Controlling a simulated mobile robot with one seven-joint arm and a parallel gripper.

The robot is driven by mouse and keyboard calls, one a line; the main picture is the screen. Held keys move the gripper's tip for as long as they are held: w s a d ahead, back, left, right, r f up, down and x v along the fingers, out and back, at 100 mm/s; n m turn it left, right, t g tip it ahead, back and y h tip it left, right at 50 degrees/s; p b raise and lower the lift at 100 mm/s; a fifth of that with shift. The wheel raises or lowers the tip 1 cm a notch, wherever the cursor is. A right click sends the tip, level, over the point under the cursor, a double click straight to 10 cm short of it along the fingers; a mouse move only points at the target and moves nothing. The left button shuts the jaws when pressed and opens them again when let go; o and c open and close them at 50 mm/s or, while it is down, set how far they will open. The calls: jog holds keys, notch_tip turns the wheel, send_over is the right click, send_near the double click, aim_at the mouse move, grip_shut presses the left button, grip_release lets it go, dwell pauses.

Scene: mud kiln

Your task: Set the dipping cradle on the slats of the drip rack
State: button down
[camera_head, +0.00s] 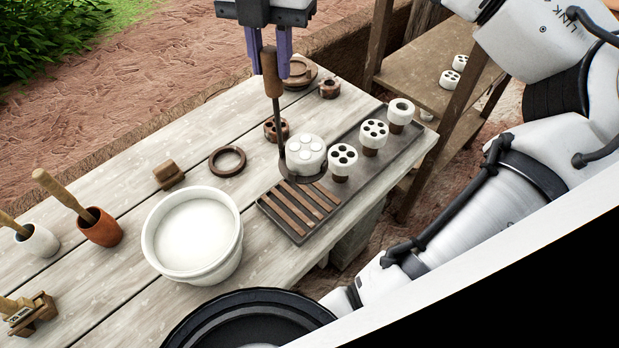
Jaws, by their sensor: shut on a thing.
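My gripper (269,68) has purple fingers and is shut on the wooden handle of the dipping cradle (272,77). The cradle's dark stem hangs down to a ring at its foot, beside and under a white round piece with pale round spots on top (305,154). This is at the far end of the slats of the drip rack (273,232), a dark tray with several brown wooden slats at its near end. I cannot tell whether the cradle's foot touches the slats.
Several white pieces with holes (374,132) stand on brown supports along the tray's far part. A white bucket of pale liquid (193,233) stands left of the rack.

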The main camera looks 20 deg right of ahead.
notch_tip(320, 180, up, 4)
jog(key=w+p, duration=0.2)
jog(key=p, duration=0.1)
notch_tip(320, 180, down, 20)
jog(key=b, duration=1.2)
jog(key=shift+w+d, duration=0.3)
jog(key=shift+d, duration=0.05)
jog(key=shift+f, duration=0.1)
jog(key=shift+f, duration=0.2)
jog(key=c, duration=1.2)
grip_release()
jog(key=shift+r, duration=0.15)
jog(key=r+p, duration=0.2)
jog(key=r, duration=0.2)
jog(key=r+p, duration=0.3)
jog(key=r, duration=0.1)
jog(key=r+p, duration=0.2)
jog(key=r, duration=0.2)
jog(key=shift+w+d+p, duration=0.25)
jog(key=shift+p, duration=0.1)
